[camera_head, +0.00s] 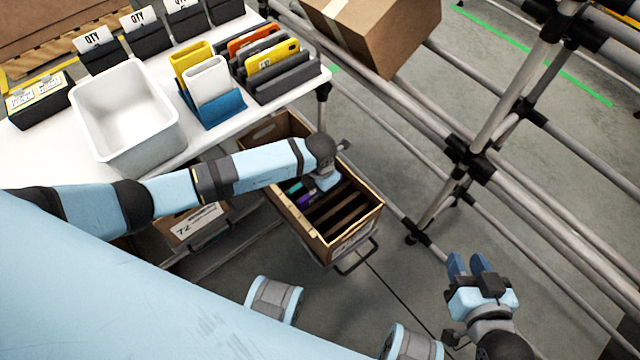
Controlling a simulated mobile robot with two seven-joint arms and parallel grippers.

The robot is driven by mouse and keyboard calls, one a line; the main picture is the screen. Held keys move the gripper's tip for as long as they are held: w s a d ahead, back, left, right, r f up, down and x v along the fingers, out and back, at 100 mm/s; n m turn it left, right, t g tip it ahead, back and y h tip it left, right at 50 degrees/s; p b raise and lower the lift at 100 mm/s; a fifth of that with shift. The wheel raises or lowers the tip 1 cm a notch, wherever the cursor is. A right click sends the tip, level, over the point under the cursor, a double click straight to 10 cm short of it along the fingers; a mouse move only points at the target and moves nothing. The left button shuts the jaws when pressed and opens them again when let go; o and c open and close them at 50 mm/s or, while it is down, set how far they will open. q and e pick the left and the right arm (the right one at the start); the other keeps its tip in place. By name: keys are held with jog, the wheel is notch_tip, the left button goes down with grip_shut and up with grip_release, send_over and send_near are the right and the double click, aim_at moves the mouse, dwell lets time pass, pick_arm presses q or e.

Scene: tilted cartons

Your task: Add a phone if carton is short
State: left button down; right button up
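An open brown carton (362,222) stands below the table's front edge, with dark upright slots inside. A teal item and a purple phone (304,200) show at its left end; the arm hides part of the inside. My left arm reaches over the carton, and my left gripper (326,184) points down into it; its fingertips are hidden. On the table, a blue holder (222,112) has a yellow phone (190,62) and a white phone (208,84). A dark grey holder (290,84) has orange and yellow phones (274,55).
A white bin (90,98) stands on the white table (188,148). Black boxes with QTY cards (138,18) line the back. A second carton (190,224) sits below my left arm. A closed box (380,30) rests tilted on the pipe rack (480,165).

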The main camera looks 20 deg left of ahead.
jog(key=shift+a+f, duration=0.1)
jog(key=shift+f, duration=0.05)
pick_arm(q)
jog(key=shift+f, duration=0.15)
pick_arm(e)
jog(key=shift+s+f, duration=0.3)
jog(key=shift+f, duration=0.1)
pick_arm(q)
jog(key=shift+f, duration=0.15)
pick_arm(e)
jog(key=shift+w+r, duration=0.35)
